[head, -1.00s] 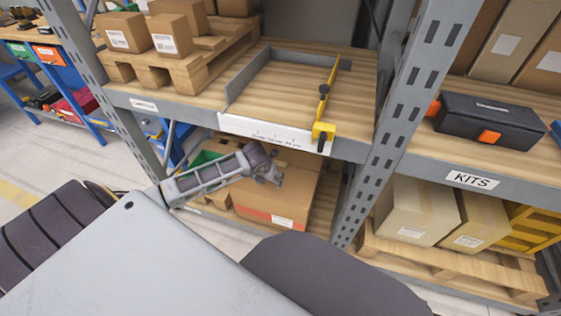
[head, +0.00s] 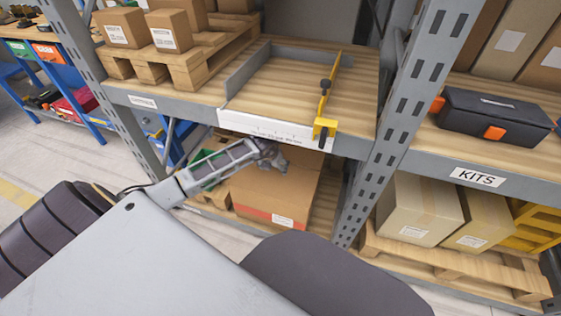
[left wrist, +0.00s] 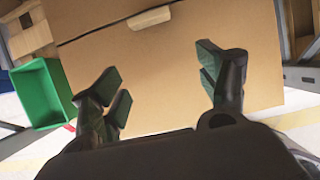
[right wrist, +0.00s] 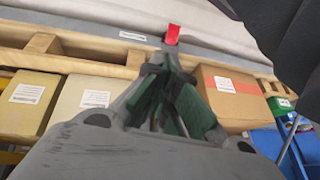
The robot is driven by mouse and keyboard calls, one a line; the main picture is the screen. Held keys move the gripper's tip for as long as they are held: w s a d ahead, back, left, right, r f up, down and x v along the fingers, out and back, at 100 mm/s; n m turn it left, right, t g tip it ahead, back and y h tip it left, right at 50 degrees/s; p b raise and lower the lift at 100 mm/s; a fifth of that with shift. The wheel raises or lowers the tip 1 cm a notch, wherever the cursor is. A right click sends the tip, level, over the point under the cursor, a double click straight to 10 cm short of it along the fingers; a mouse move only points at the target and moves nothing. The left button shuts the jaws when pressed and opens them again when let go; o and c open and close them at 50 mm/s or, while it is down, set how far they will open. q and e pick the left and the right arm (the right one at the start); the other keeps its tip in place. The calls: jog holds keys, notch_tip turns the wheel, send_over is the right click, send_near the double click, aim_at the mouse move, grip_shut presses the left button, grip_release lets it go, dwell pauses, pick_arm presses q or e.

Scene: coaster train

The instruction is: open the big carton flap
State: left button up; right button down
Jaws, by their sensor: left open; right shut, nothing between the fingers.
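The big carton (head: 275,190) stands on the lower shelf under the beam in the head view, brown with a red-orange band low down and a white label. In the left wrist view its brown face (left wrist: 180,75) fills the middle, with a pale tab (left wrist: 149,17) near the top. My left gripper (left wrist: 162,80) is open and empty in front of that face; in the head view it (head: 270,156) is over the carton, close under the shelf beam. My right gripper (right wrist: 172,85) is shut and empty. The carton with the red band (right wrist: 228,95) also shows in the right wrist view.
A green bin (left wrist: 42,92) is left of the carton. The shelf beam (head: 275,132) with a yellow clamp (head: 325,127) is above, and a grey upright (head: 400,130) is at right. More cartons (head: 420,210) stand on a pallet beyond it.

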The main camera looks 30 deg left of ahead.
pick_arm(q)
jog(key=shift+w+a, duration=0.15)
jog(key=shift+w, duration=0.6)
jog(key=shift+w+a+b, duration=0.2)
jog(key=shift+w+b, duration=0.2)
jog(key=shift+w, duration=0.3)
jog(key=shift+w+a+b, duration=0.2)
jog(key=shift+w+b, duration=0.1)
jog(key=shift+w, duration=0.55)
jog(key=shift+w+a+b, duration=0.2)
jog(key=shift+w+b, duration=0.1)
jog(key=shift+w, duration=0.5)
jog(key=b+x, duration=0.1)
jog(key=x, duration=0.2)
jog(key=shift+s, duration=0.1)
jog(key=shift+b+x, duration=0.45)
jog(key=shift+x, duration=0.55)
pick_arm(e)
notch_tip(320, 180, down, 8)
jog(key=a+t+y, duration=0.1)
jog(key=a, duration=0.1)
jog(key=shift+w+f+m+t, duration=0.25)
jog(key=shift+m+t, duration=0.05)
jog(key=shift+m, duration=0.1)
pick_arm(q)
jog(key=c, duration=1.5)
